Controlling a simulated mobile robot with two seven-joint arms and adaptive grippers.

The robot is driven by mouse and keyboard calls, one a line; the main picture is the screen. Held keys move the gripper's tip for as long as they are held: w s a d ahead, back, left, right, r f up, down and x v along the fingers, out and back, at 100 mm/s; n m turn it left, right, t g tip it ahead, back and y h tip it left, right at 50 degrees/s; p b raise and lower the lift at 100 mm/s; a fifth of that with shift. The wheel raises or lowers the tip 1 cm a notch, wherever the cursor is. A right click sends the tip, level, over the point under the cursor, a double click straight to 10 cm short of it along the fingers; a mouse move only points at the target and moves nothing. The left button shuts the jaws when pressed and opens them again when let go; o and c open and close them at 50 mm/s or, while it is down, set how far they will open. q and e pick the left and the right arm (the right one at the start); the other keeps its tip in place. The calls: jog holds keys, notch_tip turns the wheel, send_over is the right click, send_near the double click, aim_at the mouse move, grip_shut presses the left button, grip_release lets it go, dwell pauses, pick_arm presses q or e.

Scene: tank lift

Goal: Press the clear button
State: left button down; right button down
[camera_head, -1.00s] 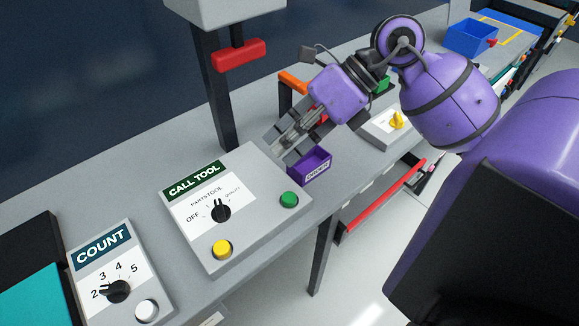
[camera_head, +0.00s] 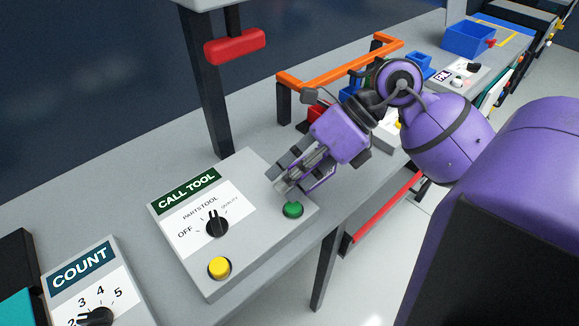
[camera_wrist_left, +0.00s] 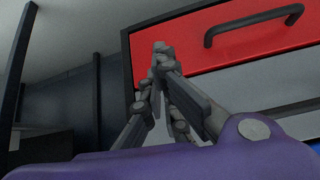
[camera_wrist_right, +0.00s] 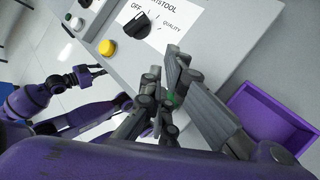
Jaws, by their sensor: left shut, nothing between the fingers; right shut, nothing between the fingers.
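No label reading "clear" is legible. The grey CALL TOOL box (camera_head: 265,240) has a black knob (camera_head: 217,224), a yellow button (camera_head: 219,267) at its lower left and a green button (camera_head: 293,210) at its right. My right gripper (camera_head: 282,187) is shut and empty, just above and beside the green button; contact cannot be told. In the right wrist view its fingers (camera_wrist_right: 158,82) mostly hide the green button, and the yellow button (camera_wrist_right: 107,47) shows clear of them. My left gripper (camera_wrist_left: 160,52) is shut and empty before a red drawer front.
The COUNT box (camera_head: 83,262) with its dial is at lower left. A red bar (camera_head: 235,46) hangs above the bench. An orange rail (camera_head: 335,66) and blue bin (camera_head: 468,36) stand behind my right arm. A purple bin (camera_wrist_right: 272,112) lies beside the right gripper.

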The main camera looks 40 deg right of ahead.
pick_arm(q)
jog(key=shift+w+f, duration=0.1)
jog(key=shift+w, duration=0.05)
pick_arm(e)
jog(key=shift+f, duration=0.1)
pick_arm(q)
jog(key=shift+s, duration=0.3)
dwell(0.8)
jog(key=shift+f, duration=0.1)
jog(key=shift+s+f+b, duration=0.25)
jog(key=shift+f+b, duration=0.05)
jog(key=shift+f, duration=0.1)
pick_arm(e)
jog(key=shift+f, duration=0.45)
